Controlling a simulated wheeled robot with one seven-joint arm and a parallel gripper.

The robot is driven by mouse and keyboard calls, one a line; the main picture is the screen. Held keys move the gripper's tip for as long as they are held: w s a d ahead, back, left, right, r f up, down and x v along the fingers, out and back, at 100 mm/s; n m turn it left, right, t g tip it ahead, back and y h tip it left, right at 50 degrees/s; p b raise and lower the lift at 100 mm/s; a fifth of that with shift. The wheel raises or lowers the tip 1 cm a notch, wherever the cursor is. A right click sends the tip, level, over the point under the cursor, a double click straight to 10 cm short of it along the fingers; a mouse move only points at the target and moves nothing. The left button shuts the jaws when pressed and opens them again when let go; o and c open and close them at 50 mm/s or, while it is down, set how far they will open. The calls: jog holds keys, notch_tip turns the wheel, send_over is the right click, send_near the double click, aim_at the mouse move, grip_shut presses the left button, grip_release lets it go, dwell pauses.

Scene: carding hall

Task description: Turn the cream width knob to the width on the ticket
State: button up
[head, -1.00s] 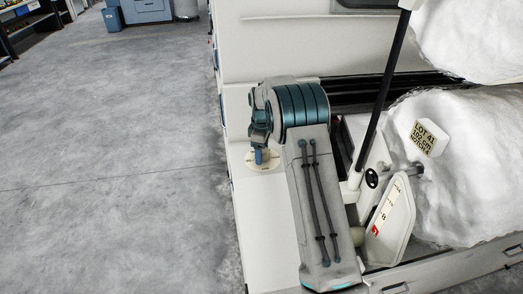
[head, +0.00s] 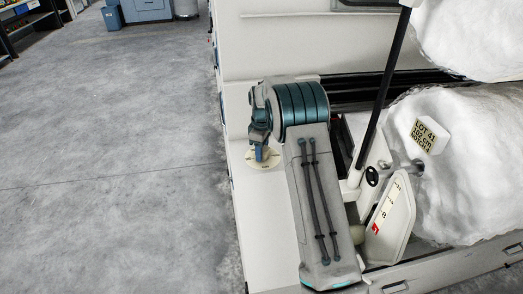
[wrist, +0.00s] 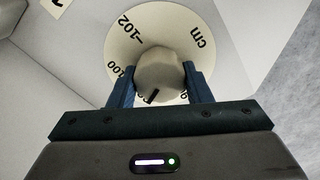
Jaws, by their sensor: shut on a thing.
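In the wrist view the cream width knob (wrist: 160,75) sits in the middle of a pale round dial plate (wrist: 122,52). My gripper (wrist: 160,70) is shut on the knob, one blue finger on each side. The knob's black pointer line is at its lower left, below the 100 mark and away from the 102 mark at upper left. Lower numbers are partly hidden by my gripper. In the head view my gripper (head: 261,152) is over the dial plate (head: 264,165) and hides the knob. The ticket (head: 429,136) reads LOT 41, 102 cm, NOTCH 4.
The dial is on a cream machine ledge (head: 266,210). To the right are white fibre rolls (head: 470,160), a black rod (head: 383,95) and a lever plate with a numbered scale (head: 391,218). Grey floor (head: 110,170) at left is open.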

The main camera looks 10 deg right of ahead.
jog(key=m+b, duration=0.1)
jog(key=m, duration=0.9)
jog(key=shift+m+b, duration=0.3)
jog(key=shift+b, duration=0.1)
jog(key=m, duration=0.3)
jog(key=shift+d+m, duration=0.1)
jog(key=shift+m, duration=0.2)
jog(key=m, duration=0.4)
jog(key=shift+r+m, duration=0.1)
jog(key=shift+m, duration=2.1)
jog(key=shift+d, duration=0.1)
jog(key=o, duration=1)
